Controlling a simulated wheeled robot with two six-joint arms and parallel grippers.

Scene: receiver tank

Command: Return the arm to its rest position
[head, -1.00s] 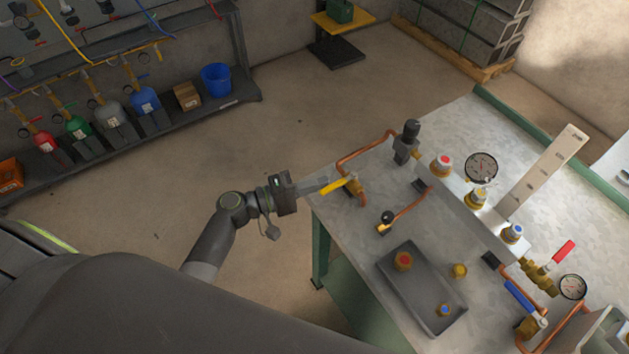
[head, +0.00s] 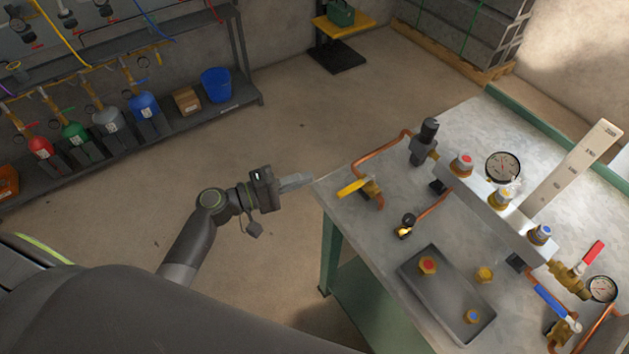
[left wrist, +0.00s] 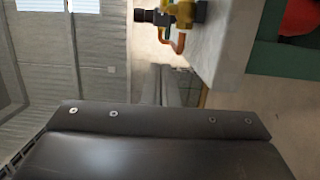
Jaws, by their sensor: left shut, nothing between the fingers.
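My left gripper (head: 298,182) shows in the head view, shut and empty, beside the left corner of the workbench (head: 460,130). Its fingertips are close to the bench corner and apart from the yellow-handled valve (head: 353,188), which stands to their right. In the left wrist view my gripper body fills the lower part, and a brass valve with copper pipe (left wrist: 182,18) shows near the top at the bench edge. My right gripper is in neither view.
The bench carries a gauge (head: 503,168), a grey tray (head: 418,281) with capped fittings, and copper pipes. A shelf with gas cylinders (head: 143,106) and a blue bucket (head: 216,84) stands at upper left. Open floor (head: 270,135) lies between shelf and bench.

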